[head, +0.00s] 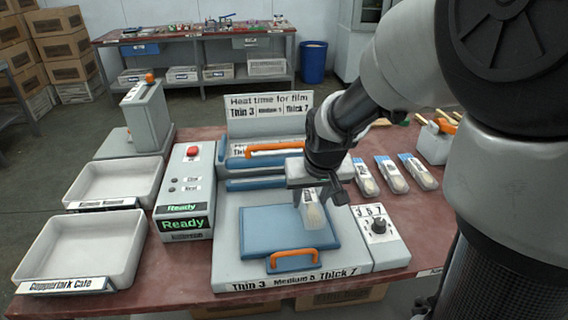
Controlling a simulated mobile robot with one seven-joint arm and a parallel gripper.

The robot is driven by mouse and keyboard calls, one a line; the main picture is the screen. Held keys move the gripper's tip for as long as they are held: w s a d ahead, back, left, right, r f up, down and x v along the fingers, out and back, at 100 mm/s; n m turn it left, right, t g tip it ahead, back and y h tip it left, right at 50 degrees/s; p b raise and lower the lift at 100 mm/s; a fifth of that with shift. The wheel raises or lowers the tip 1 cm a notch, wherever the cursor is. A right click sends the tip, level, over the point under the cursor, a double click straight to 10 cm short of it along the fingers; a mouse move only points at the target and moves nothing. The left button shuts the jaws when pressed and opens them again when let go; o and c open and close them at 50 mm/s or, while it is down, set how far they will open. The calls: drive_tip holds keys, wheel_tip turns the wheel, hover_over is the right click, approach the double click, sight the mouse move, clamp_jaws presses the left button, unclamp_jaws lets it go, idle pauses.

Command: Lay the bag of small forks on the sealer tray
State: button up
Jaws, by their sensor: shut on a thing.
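My gripper (318,194) is shut on a small clear bag (315,214) with pale wooden pieces in it. The bag hangs upright over the right part of the blue sealer tray (270,238); whether its lower end touches the tray is hard to tell. The tray has an orange handle (291,260) at its front and lies in the grey sealer. The sealer's raised lid (262,155), with another orange handle, stands behind. The pieces are too small for me to tell that they are forks.
Three more bags (391,175) lie in a row at the right. A dial box (379,228) adjoins the sealer. A control box (187,190) reads "Ready". Two white trays, one labelled Coppertark Cafe (85,250), stand at the left. Tools fill a holder (434,143) at the right.

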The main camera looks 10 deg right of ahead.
drive_tip(key=shift+f+b, duration=0.55)
drive_tip(key=shift+f, duration=1.35)
drive_tip(key=shift+f, duration=0.2)
drive_tip(key=o, duration=1)
drive_tip(key=shift+r, duration=0.1)
